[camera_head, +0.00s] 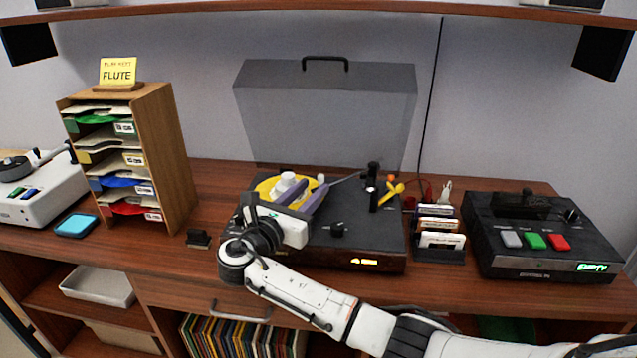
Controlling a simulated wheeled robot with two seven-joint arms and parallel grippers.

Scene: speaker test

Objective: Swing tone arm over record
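The record player (365,235) stands mid-counter with its grey lid (325,105) raised. A yellow record (265,187) lies on it, partly hidden by my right gripper. The thin grey tone arm (347,178) runs left from a dark post (372,185) at the deck's right towards the record. Its left end is beside my gripper's fingers. My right gripper (306,193) is over the record's right part, reaching in from the front. Its purple-grey fingers are close to the tone arm's end; whether they hold it I cannot tell. My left gripper is out of view.
A yellow lever (390,194) stands right of the post. A cartridge rack (440,240) and a black button deck (540,237) stand to the right. A wooden sorter (165,150), a blue pad (76,226) and a white device (45,195) are left. A shelf (330,8) crosses above.

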